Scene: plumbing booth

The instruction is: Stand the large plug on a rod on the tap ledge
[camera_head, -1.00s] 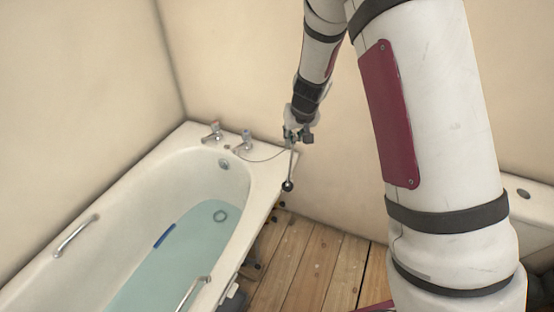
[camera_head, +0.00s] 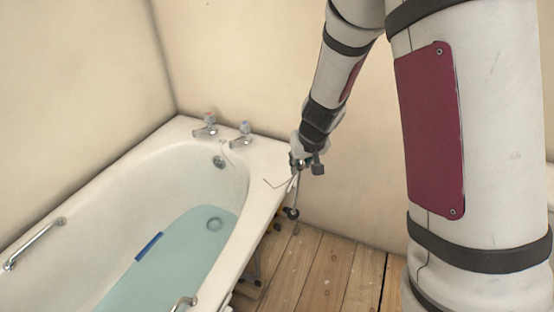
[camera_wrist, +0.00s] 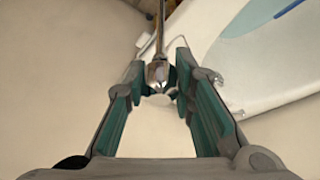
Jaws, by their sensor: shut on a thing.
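The large plug on a rod (camera_head: 292,212) hangs below my gripper (camera_head: 301,162) in the head view, with a dark round end at the bottom. In the wrist view my gripper (camera_wrist: 160,62) is shut on it, and the metal rod (camera_wrist: 160,30) with its shiny end shows between the fingers. The tap ledge (camera_head: 262,152) is the white end of the bath, and the gripper is at its right edge. The plug is outside the bath's rim, over the floor side. Contact with the bath cannot be told.
Two taps (camera_head: 243,134) stand at the back of the ledge. A thin wire or chain (camera_head: 275,186) shows by the bath's right rim. The bath (camera_head: 110,190) holds water. Walls close in behind; the wooden floor (camera_head: 325,265) is open at right.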

